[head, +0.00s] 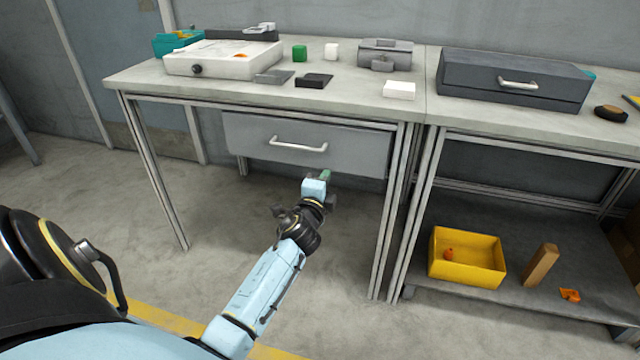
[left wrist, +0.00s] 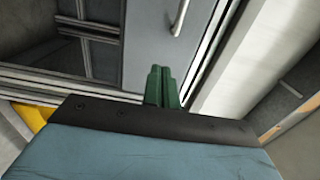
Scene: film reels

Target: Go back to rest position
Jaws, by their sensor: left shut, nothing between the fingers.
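My left gripper (head: 325,176) is in front of and just below the grey drawer under the left table, with its arm reaching up from the bottom of the head view. In the left wrist view its green fingers (left wrist: 162,88) are together and empty. The drawer (head: 305,142) looks closed, and its metal handle (head: 298,145) is apart from the fingers. The handle also shows in the left wrist view (left wrist: 181,17). My right gripper is not in view.
A dark case (head: 515,78) sits on the right table. A yellow bin (head: 466,257) and a wooden block (head: 540,265) stand on the lower shelf. Floor left of my arm is clear.

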